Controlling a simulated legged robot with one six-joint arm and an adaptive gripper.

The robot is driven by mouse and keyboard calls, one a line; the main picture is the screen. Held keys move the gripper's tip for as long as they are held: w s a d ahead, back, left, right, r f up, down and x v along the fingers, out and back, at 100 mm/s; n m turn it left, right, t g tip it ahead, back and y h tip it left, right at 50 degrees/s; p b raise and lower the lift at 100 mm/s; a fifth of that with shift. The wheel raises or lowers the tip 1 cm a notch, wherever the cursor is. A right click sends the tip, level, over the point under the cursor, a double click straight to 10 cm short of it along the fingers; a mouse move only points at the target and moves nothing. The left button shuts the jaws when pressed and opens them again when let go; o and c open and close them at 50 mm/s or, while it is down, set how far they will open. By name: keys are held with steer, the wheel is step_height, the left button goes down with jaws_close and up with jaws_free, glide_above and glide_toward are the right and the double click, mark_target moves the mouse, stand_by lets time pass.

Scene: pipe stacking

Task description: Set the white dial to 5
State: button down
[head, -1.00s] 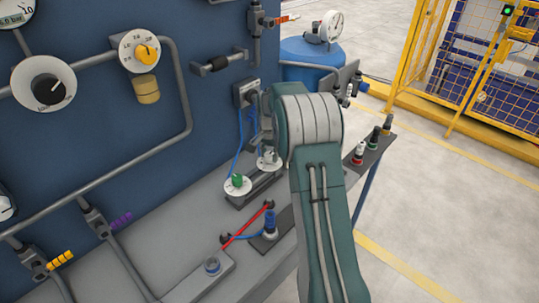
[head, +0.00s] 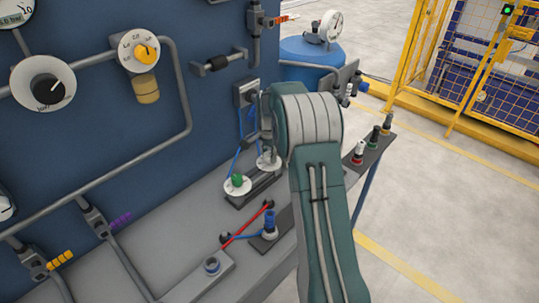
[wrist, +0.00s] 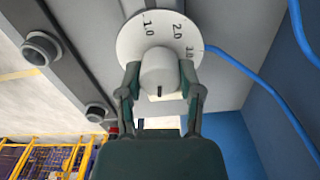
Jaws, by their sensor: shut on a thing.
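The white dial (wrist: 158,62) is a white round knob on a white disc with the numbers 1.0, 2.0 and 3.0 showing in the wrist view. Its short black mark points to the bottom of that view, toward my palm; the number there is hidden. My gripper (wrist: 160,80) has one finger on each side of the knob and is shut on it. In the head view the white dial (head: 268,161) sits on the bench close to the wall panel, beside my arm, which hides most of my gripper.
A green-knobbed dial (head: 237,184) stands just left of the white dial. Blue cables (head: 245,125) run down close behind. A red bar (head: 248,223) and a blue plug (head: 270,222) lie nearer. The blue panel (head: 120,190) bounds the left; the bench front is partly clear.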

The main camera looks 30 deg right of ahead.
mark_target(268, 154)
steer(key=shift+c, duration=1.3)
jaws_free()
steer(key=shift+a+f, duration=0.15)
steer(key=shift+f, duration=0.05)
steer(key=shift+r, duration=0.15)
step_height(268, 154, up, 12)
